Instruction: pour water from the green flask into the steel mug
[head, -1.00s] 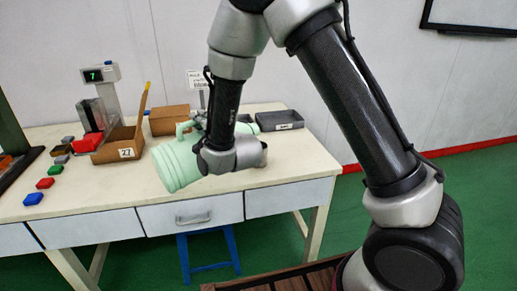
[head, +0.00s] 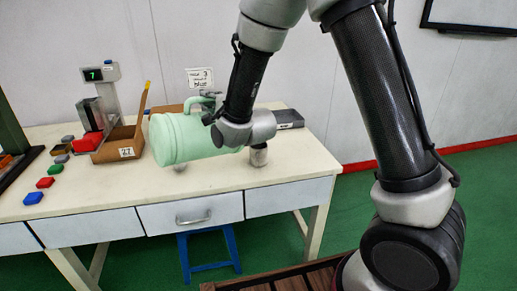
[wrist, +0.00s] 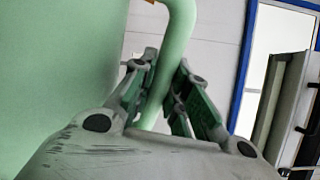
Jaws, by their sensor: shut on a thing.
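The pale green flask (head: 180,138) is raised above the table and lies nearly level, its broad rimmed end to the left. Its handle (head: 207,101) is on the upper side. My gripper (head: 212,117) is shut on that handle. In the wrist view, the fingers (wrist: 166,75) sit on either side of the green handle (wrist: 178,45), and the flask body (wrist: 60,70) fills the left. No water is visible.
A cardboard box marked 27 (head: 122,152), a scale display (head: 100,73) and several coloured blocks (head: 45,182) are on the left of the white table (head: 215,180). A dark tray (head: 288,118) is at the back right. The table's front right is clear.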

